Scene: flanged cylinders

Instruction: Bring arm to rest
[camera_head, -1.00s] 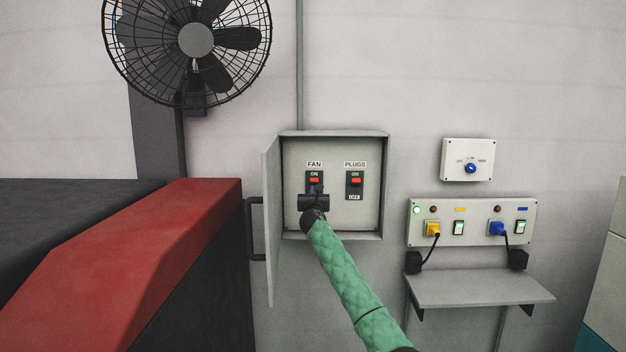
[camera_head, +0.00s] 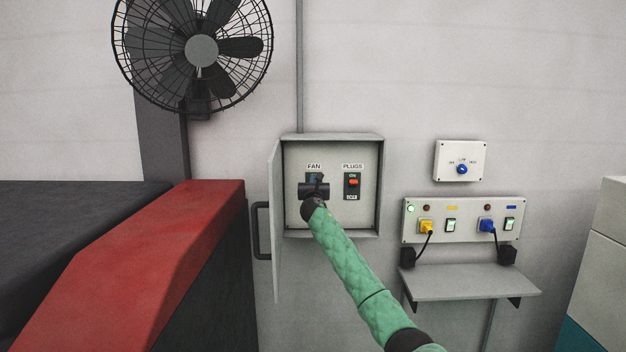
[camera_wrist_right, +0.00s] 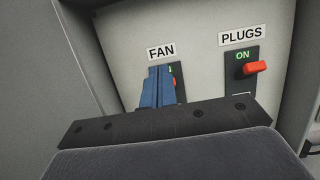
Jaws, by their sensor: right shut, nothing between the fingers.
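My right arm, in a green sleeve, reaches up to the open switch box (camera_head: 365,215). My right gripper (camera_head: 318,180) is shut and empty in front of the FAN switch (camera_head: 309,180) and hides most of it. In the right wrist view the blue fingers (camera_wrist_right: 157,86) are together, with a bit of the red FAN lever (camera_wrist_right: 175,85) showing beside them; I cannot tell whether they touch it. The PLUGS switch (camera_head: 352,184) has its red lever up at ON, also in the right wrist view (camera_wrist_right: 255,68). My left gripper is not in view.
The box door (camera_head: 275,220) stands open on the left. A wall fan (camera_head: 201,50) hangs above a red-edged block (camera_head: 185,235). To the right are a dial box (camera_head: 461,161), a socket panel (camera_head: 464,221) with yellow and blue plugs, and a small shelf (camera_head: 470,281).

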